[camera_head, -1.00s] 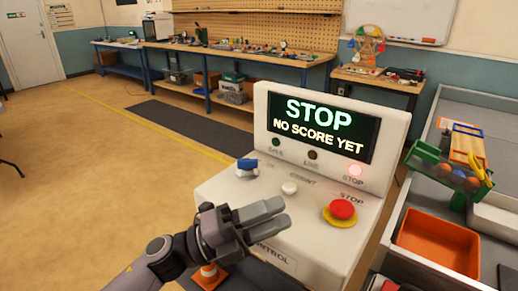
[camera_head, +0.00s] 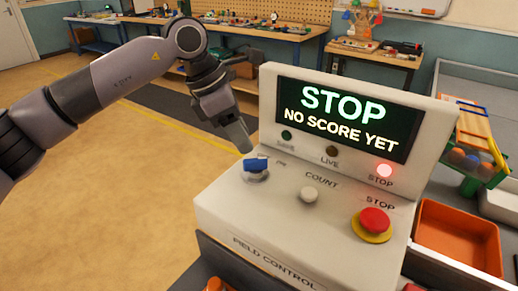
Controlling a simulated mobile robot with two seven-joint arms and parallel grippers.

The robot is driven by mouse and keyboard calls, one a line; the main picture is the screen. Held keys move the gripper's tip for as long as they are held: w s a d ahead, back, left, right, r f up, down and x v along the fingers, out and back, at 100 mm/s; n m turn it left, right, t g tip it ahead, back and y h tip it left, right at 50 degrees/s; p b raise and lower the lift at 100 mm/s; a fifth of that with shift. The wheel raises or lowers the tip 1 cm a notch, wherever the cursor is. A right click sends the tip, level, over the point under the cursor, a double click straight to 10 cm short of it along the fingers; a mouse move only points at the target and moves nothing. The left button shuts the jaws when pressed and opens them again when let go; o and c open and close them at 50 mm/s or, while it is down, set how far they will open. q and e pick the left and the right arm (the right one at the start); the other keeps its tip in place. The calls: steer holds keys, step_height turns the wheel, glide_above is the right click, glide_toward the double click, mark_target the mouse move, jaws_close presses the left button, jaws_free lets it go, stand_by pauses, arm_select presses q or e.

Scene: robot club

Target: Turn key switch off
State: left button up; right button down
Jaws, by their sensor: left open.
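The key switch (camera_head: 256,167) is a blue grip on a round silver base, at the left of the control box's sloped panel. The blue grip lies roughly crosswise in the picture. The white control box (camera_head: 310,225) reads "FIELD CONTROL" on its front. My left gripper (camera_head: 249,104) is open and empty. One finger points down, its tip just above and left of the key switch, apart from it in the picture. The screen (camera_head: 341,118) reads "STOP NO SCORE YET". The red lamp (camera_head: 384,171) over "STOP" glows. My right gripper is not in view.
A white button (camera_head: 308,195) and a red stop button on a yellow base (camera_head: 372,224) sit right of the key switch. An orange bin (camera_head: 456,238) stands right of the box. Open floor (camera_head: 110,220) lies to the left.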

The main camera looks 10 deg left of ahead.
mark_target(254, 159)
arm_select(q)
steer(key=x, duration=0.3)
steer(key=p+x, duration=0.1)
steer(key=x, duration=0.2)
steer(key=shift+w+a+f, duration=0.1)
steer(key=shift+w+f, duration=0.15)
steer(key=shift+f, duration=0.1)
steer(key=shift+y, duration=0.3)
jaws_close()
